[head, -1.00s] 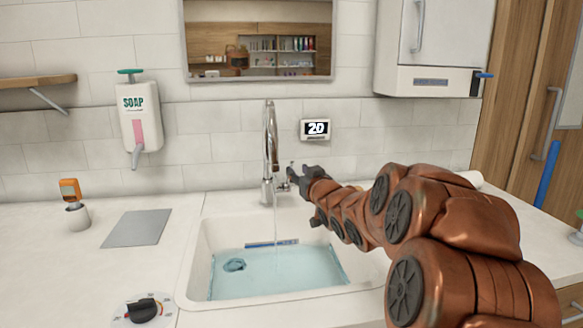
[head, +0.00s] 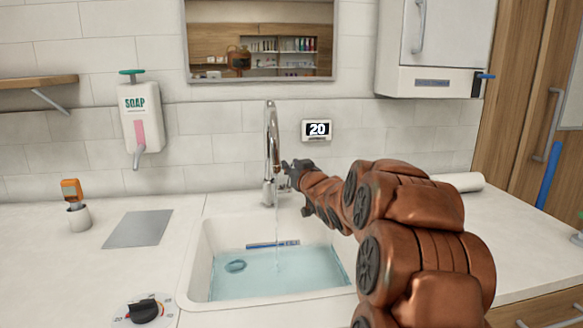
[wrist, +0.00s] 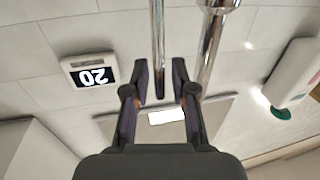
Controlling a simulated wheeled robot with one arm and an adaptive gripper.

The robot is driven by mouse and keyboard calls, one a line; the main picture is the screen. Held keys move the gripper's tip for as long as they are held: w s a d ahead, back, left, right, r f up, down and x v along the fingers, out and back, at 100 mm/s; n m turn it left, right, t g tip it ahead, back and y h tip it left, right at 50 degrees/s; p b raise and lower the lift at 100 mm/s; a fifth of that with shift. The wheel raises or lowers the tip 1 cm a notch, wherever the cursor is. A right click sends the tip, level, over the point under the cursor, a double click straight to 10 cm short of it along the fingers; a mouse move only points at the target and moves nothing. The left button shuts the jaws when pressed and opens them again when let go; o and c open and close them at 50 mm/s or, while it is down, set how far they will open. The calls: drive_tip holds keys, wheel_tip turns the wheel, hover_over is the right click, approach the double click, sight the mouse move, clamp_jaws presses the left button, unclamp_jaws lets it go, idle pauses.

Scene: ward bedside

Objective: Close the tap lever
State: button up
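The chrome tap (head: 272,140) stands behind the sink, and a thin stream of water runs from its spout into the basin. My gripper (head: 290,170) is just right of the tap's base in the head view, where it mostly hides the lever. In the wrist view my gripper (wrist: 162,80) has its two fingers apart. A thin chrome bar, apparently the tap lever (wrist: 158,45), reaches down between them. I see a gap on both sides of it, so it does not look gripped. The thicker chrome tap pipe (wrist: 211,45) is to its right.
The sink (head: 197,270) holds bluish water. A display reading 20 (head: 317,130) is on the wall right of the tap. A soap dispenser (head: 140,115) hangs at left. A grey mat (head: 138,228), an orange-topped device (head: 72,190) and a dial (head: 143,310) are on the left counter.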

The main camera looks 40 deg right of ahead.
clamp_jaws()
drive_tip(key=shift+r, duration=0.1)
idle(0.3)
